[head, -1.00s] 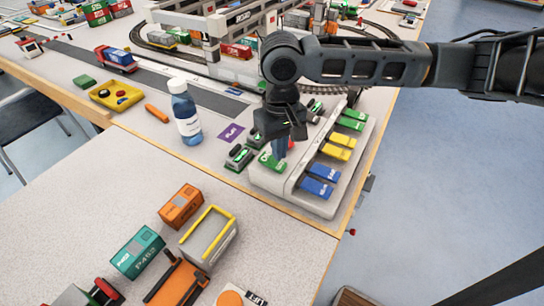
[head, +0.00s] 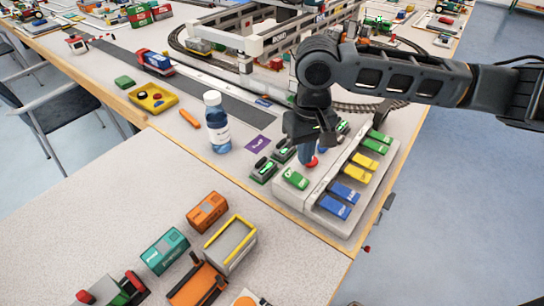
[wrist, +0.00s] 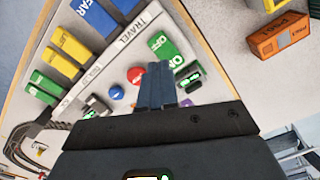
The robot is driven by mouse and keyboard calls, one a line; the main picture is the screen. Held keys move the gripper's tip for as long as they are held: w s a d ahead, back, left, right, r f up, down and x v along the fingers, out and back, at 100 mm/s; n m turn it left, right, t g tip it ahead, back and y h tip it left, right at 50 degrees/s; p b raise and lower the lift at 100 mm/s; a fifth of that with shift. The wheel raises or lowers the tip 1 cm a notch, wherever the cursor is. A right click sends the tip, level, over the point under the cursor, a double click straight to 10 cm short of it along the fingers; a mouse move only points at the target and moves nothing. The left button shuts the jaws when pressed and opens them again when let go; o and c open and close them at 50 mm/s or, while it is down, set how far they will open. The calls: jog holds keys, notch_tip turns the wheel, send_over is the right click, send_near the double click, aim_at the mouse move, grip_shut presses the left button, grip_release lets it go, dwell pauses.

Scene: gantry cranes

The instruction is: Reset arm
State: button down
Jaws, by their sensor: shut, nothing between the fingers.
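My gripper (head: 307,160) is shut and empty, its blue-grey fingers pointing down above the near-left part of a light grey control panel (head: 318,192). In the wrist view the shut fingers (wrist: 158,84) show next to a green button (wrist: 160,50), with a red button (wrist: 135,75) and a blue button (wrist: 115,92) to their left. In the head view the green button (head: 295,179) is just below and left of the fingertips, and the red button (head: 311,162) is partly hidden by them. I cannot tell whether the fingers touch the panel.
Green, yellow and blue keys (head: 334,207) line the panel's right side. Small green-lit devices (head: 264,170) and a water bottle (head: 217,125) stand to the left. A gantry crane (head: 280,40) and curved rail track stand behind. Orange and teal containers (head: 165,250) lie nearer.

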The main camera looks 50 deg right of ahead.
jog(key=w+a+r+n+t+y, duration=0.1)
jog(key=w+a+r+t+y, duration=0.25)
jog(key=w+a, duration=0.45)
jog(key=w+a+r+n+t+y, duration=0.25)
jog(key=w+a+r, duration=0.2)
jog(key=a, duration=0.85)
jog(key=w+a+r+m+t+y, duration=0.2)
jog(key=a+r+m+t+y, duration=0.15)
jog(key=a+r+t, duration=0.85)
jog(key=s+d+f+m+g+h, duration=0.1)
jog(key=s+d+f+h, duration=0.3)
jog(key=s+f, duration=0.55)
jog(key=s+d+f+m+g+h, duration=0.15)
jog(key=s+f+h, duration=0.4)
jog(key=s, duration=0.65)
jog(key=s+d+n, duration=0.4)
jog(key=s, duration=0.4)
jog(key=s+d+f+n, duration=0.1)
jog(key=s+d+n, duration=0.3)
jog(key=s, duration=0.4)
jog(key=shift+s+d+g, duration=0.3)
jog(key=shift+g, duration=0.05)
